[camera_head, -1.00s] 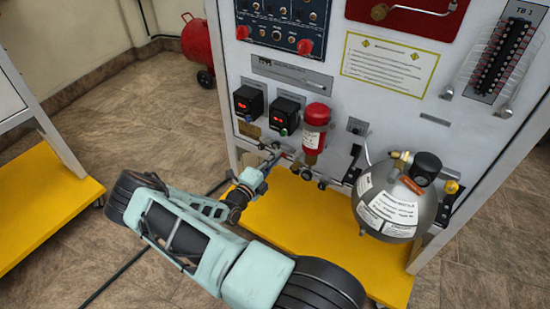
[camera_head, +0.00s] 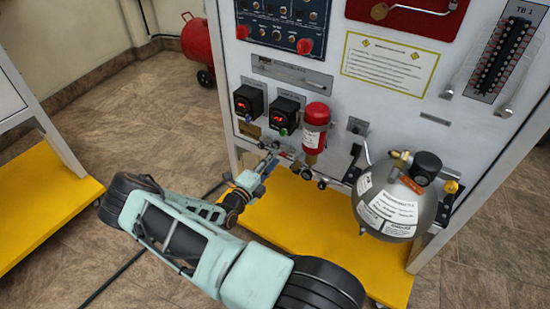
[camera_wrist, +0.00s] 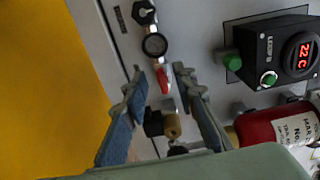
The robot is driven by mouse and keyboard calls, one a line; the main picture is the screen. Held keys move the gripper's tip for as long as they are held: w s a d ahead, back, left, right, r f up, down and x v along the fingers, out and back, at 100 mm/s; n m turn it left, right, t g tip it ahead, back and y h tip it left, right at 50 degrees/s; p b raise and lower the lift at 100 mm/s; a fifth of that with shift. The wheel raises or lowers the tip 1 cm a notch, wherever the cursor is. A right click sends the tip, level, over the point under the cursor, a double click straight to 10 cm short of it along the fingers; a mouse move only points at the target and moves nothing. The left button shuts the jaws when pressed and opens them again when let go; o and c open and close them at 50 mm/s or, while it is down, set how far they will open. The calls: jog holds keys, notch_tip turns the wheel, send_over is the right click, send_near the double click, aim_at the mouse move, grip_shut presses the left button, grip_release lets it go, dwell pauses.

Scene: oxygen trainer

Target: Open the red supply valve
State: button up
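The red supply valve handle (camera_wrist: 162,80) shows in the wrist view, on a pipe below a round gauge (camera_wrist: 154,45) in that picture. My gripper (camera_wrist: 158,74) is open, with one finger on each side of the red handle in the picture. I cannot tell whether either finger touches it. A brass fitting (camera_wrist: 172,125) shows between the fingers, nearer my palm. In the head view my gripper (camera_head: 268,160) is at the low left of the white panel (camera_head: 345,90); the red handle is too small to make out there.
A red bottle (camera_head: 315,130) is mounted right of my gripper, and black temperature controllers (camera_head: 248,102) sit above it. A steel sphere tank (camera_head: 395,205) stands farther right. The yellow shelf (camera_head: 285,215) lies below. Open floor is at the left.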

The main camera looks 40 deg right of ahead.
jog(key=v, duration=1)
jog(key=shift+s+a, duration=0.15)
jog(key=shift+a, duration=0.05)
